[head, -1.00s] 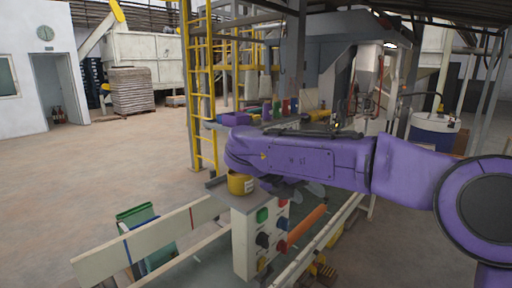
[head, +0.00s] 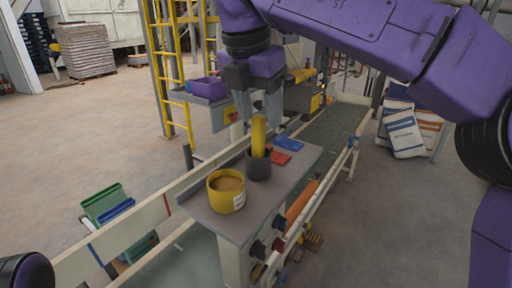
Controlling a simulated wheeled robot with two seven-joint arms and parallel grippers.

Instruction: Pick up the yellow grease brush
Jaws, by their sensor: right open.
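The yellow grease brush (head: 258,137) stands upright in a dark cup (head: 258,167) on the grey top of the control box (head: 205,213). Only its yellow handle shows; its lower end is hidden in the cup. My right gripper (head: 258,120) points down over the brush, with its grey fingers open on either side of the handle's top. I cannot tell whether a finger touches the handle. My left gripper is not in view; a dark rounded part of mine shows at the bottom left corner.
A yellow tin (head: 226,192) of brown grease stands left of the cup. A red piece (head: 279,157) and a blue piece (head: 289,143) lie flat behind it. The conveyor (head: 335,127) runs past behind. A purple bin (head: 209,88) sits on a shelf at the back.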

